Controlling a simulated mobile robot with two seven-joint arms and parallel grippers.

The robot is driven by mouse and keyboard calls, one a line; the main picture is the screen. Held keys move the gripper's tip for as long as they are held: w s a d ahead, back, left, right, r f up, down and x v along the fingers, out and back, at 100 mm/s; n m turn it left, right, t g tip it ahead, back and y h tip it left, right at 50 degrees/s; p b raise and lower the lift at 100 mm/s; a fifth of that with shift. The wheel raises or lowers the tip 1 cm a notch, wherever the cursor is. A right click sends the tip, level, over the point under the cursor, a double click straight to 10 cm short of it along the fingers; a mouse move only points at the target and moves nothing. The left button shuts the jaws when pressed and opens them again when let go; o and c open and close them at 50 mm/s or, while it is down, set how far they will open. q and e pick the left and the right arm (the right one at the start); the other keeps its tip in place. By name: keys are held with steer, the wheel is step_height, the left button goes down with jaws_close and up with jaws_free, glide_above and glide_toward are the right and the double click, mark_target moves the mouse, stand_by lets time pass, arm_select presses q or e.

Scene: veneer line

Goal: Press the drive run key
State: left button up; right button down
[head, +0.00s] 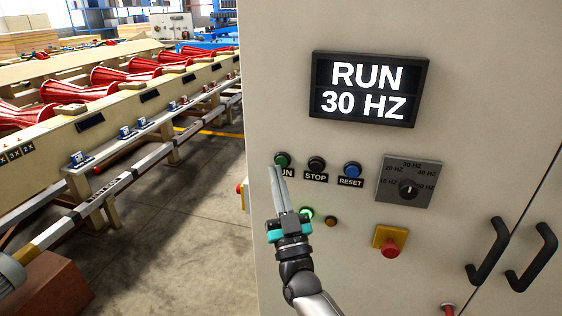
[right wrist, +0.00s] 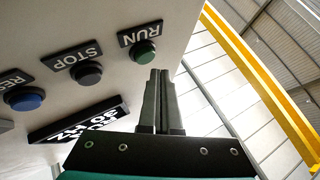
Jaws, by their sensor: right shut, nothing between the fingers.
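The green RUN key (head: 282,160) is on the pale cabinet front, at the left of a row of keys. It also shows in the right wrist view (right wrist: 142,51), just above and left of my fingertips. My right gripper (head: 275,170) is shut and empty, its fingertips close to the RUN key and over part of its label. Whether they touch the key I cannot tell. The display (head: 368,89) above reads RUN 30 HZ. A green lamp (head: 306,214) below the keys is lit. My left gripper is not in view.
The black STOP key (head: 316,164) and blue RESET key (head: 352,170) sit to the right. A speed dial (head: 408,189), a red emergency button (head: 390,247) and black door handles (head: 488,252) are further right. A conveyor line with red rollers (head: 127,75) stands at left.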

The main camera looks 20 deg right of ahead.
steer(key=s+a, duration=0.1)
steer(key=s+p, duration=0.1)
steer(key=s+a+p, duration=0.1)
steer(key=s, duration=0.1)
steer(key=shift+a, duration=0.3)
steer(key=shift+w, duration=0.1)
stand_by(0.5)
